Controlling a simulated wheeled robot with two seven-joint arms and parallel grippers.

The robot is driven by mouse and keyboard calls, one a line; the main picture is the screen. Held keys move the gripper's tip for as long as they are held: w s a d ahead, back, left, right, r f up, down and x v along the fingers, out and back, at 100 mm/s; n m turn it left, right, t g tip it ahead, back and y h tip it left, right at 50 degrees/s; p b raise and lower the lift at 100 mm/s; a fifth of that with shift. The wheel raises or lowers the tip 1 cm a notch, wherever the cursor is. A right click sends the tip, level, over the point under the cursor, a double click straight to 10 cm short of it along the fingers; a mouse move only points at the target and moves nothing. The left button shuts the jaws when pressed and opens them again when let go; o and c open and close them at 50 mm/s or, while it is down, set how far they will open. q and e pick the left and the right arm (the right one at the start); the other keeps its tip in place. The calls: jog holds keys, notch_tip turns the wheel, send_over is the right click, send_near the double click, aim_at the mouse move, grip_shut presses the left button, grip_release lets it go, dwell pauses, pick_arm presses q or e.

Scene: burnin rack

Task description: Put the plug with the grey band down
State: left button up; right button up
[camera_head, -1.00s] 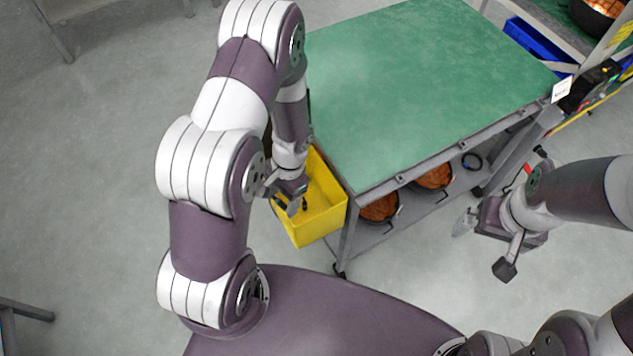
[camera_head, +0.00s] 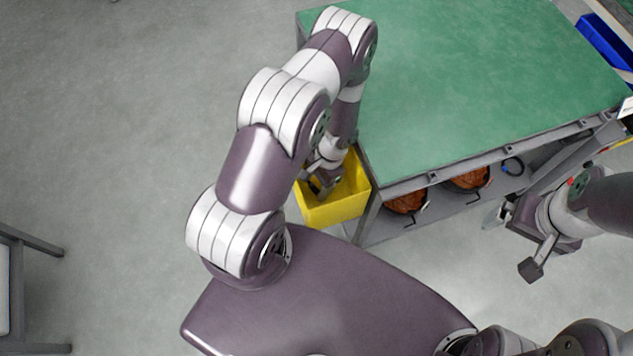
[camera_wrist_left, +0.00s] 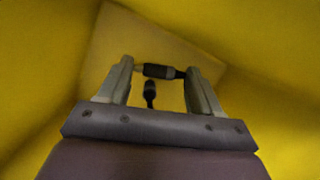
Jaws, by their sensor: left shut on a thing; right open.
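My left gripper (camera_head: 322,188) is inside the yellow bin (camera_head: 345,208), which hangs at the left end of the green-topped bench. In the left wrist view, the left gripper (camera_wrist_left: 163,72) is shut on a dark plug (camera_wrist_left: 160,71) lying crosswise between its fingertips. The plug shows a lighter part near its left end; I cannot clearly tell a grey band. A second small black piece (camera_wrist_left: 150,94) shows just below it; I cannot tell whether it is separate. Yellow walls surround the fingers. My right gripper (camera_head: 514,241) is open and empty, right of the bench's front edge.
The green bench top (camera_head: 480,80) is bare. Copper-coloured round items (camera_head: 406,202) sit on the shelf beneath it. A blue bin (camera_head: 606,40) is at the far right. A grey-framed piece of furniture (camera_head: 30,250) stands at the left. The floor between is clear.

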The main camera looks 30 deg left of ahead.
pick_arm(q)
jog(key=shift+f+b, duration=0.55)
jog(key=shift+f, duration=0.1)
jog(key=o, duration=1.1)
jog(key=shift+r, duration=0.15)
